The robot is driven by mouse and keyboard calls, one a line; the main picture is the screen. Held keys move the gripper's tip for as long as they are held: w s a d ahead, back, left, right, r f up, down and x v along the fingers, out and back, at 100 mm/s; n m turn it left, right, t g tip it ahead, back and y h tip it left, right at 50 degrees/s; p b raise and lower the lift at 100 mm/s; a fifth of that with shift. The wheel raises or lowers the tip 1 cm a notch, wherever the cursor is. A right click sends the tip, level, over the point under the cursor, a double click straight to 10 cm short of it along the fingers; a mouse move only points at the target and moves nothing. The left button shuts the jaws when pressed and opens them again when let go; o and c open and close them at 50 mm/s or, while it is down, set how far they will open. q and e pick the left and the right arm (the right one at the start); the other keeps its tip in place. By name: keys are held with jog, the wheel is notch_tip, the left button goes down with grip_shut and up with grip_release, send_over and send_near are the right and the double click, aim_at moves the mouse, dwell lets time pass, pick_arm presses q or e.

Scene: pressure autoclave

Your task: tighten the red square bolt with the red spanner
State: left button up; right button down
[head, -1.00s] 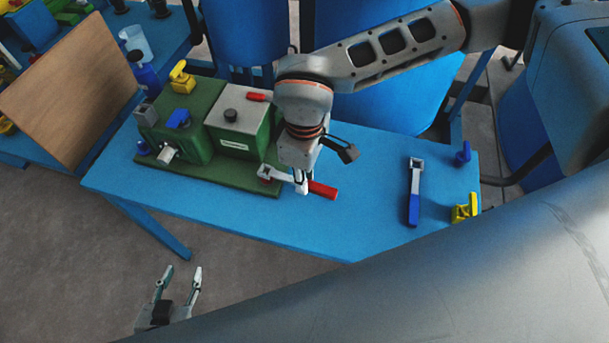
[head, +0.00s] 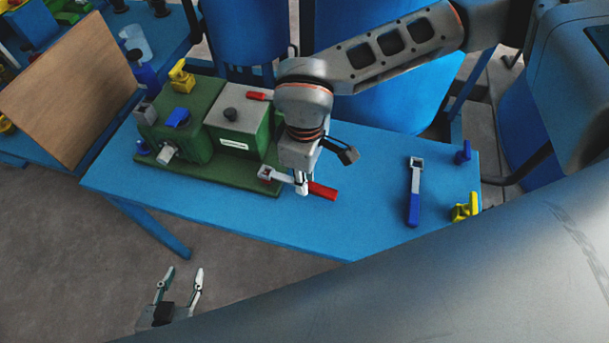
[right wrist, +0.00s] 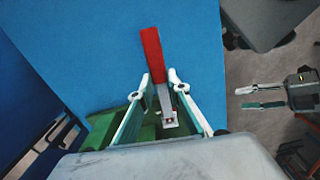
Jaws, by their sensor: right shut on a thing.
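The red spanner lies at the front edge of the green machine, its red handle (head: 323,190) pointing right. Its grey head sits at the red square bolt (right wrist: 170,122); red shows inside the head's opening in the right wrist view, so the head appears to be around the bolt. My right gripper (head: 302,187) is shut on the spanner's grey shank, between head and handle; its fingers also show in the right wrist view (right wrist: 158,84). My left gripper (head: 180,284) is open and empty, low at the front left, away from the table.
The green machine (head: 190,110) carries a yellow bolt (head: 181,77) and blue bolt (head: 178,118). A blue-handled spanner (head: 413,200) lies on the blue table (head: 360,225) to the right, near blue (head: 463,153) and yellow (head: 464,208) pieces. The table between the two spanners is clear.

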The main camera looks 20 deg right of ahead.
pick_arm(q)
jog(key=shift+f, duration=0.2)
pick_arm(e)
jog(key=shift+f, duration=0.45)
jog(key=shift+f+b, duration=0.35)
jog(key=shift+f, duration=0.1)
jog(key=c, duration=1.8)
grip_release()
jog(key=shift+c, duration=0.2)
pick_arm(q)
jog(key=shift+s+f, duration=0.45)
jog(key=shift+f, duration=0.1)
pick_arm(e)
notch_tip(320, 180, up, 12)
